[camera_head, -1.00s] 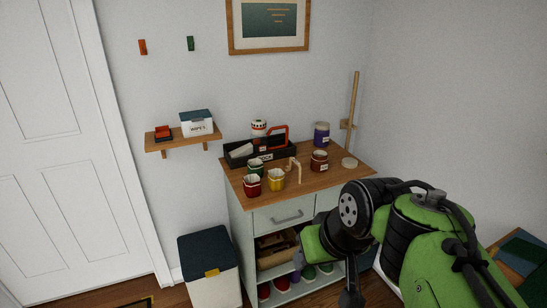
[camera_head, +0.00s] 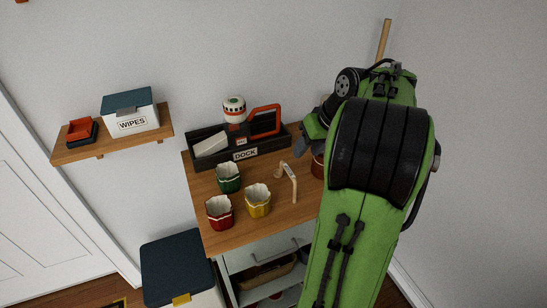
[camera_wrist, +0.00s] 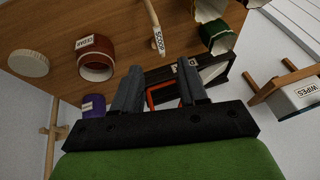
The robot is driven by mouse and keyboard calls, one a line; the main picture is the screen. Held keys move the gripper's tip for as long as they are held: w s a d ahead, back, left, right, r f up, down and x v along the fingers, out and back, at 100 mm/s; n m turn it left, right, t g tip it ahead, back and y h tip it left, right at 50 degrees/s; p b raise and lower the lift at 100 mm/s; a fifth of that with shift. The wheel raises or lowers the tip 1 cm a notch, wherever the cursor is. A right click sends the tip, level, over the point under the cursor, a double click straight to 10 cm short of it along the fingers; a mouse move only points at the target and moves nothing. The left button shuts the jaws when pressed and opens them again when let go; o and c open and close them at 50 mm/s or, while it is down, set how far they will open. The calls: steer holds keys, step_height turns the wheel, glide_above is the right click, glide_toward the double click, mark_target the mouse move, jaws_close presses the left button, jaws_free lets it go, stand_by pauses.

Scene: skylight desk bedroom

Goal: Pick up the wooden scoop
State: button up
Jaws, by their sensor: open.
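In the head view my gripper (camera_head: 312,138) is partly hidden by my arm, above and just right of the dock tray.
A black DOCK tray (camera_head: 206,163) with a red-handled item stands behind the scoop. Green (camera_head: 229,178), red (camera_head: 219,212) and yellow (camera_head: 258,200) cups stand left. The CEDAR jar (camera_wrist: 96,58), pale lid (camera_wrist: 28,64) and purple jar (camera_wrist: 93,106) show in the wrist view.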

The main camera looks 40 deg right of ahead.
mark_target(290, 172)
steer(key=b+x, duration=0.6)
steer(key=x, duration=1)
steer(key=shift+s+d+b, duration=0.1)
steer(key=shift+s+b, duration=0.1)
steer(key=shift+b, duration=0.15)
steer(key=shift+r, duration=0.1)
jaws_close()
